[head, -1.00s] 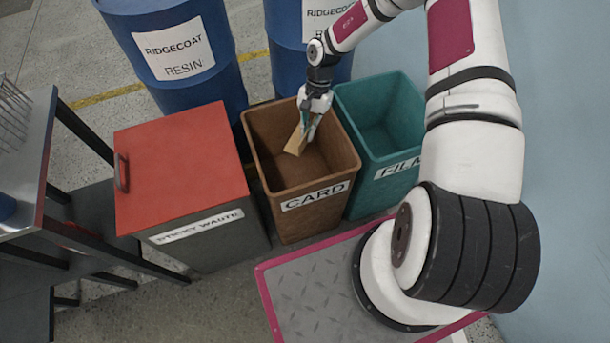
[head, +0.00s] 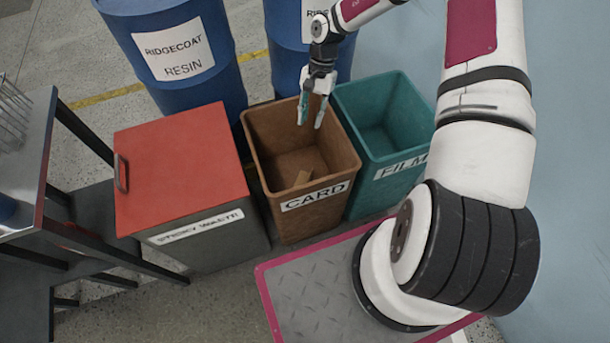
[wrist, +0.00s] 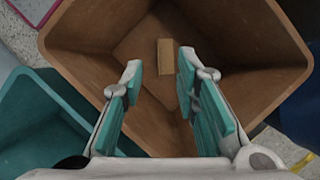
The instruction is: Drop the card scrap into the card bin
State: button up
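The card scrap (head: 303,178) is a small tan piece lying inside the brown card bin (head: 264,135), low down near its front wall. In the wrist view the scrap (wrist: 166,56) lies at the bottom of the bin (wrist: 250,40), apart from my fingers. My gripper (head: 310,124) is above the bin opening, fingers pointing down. In the wrist view my gripper (wrist: 160,80) has its teal-padded fingers spread with nothing between them.
A teal film bin (head: 390,145) stands right of the card bin. A grey sticky-waste bin with a red lid (head: 180,165) stands to its left. Blue resin drums (head: 180,85) stand behind. A metal table (head: 30,180) is at the left edge.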

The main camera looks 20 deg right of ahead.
jog(key=v, duration=0.6)
jog(key=shift+r, duration=0.2)
jog(key=shift+w+d, duration=0.1)
jog(key=shift+d, duration=0.05)
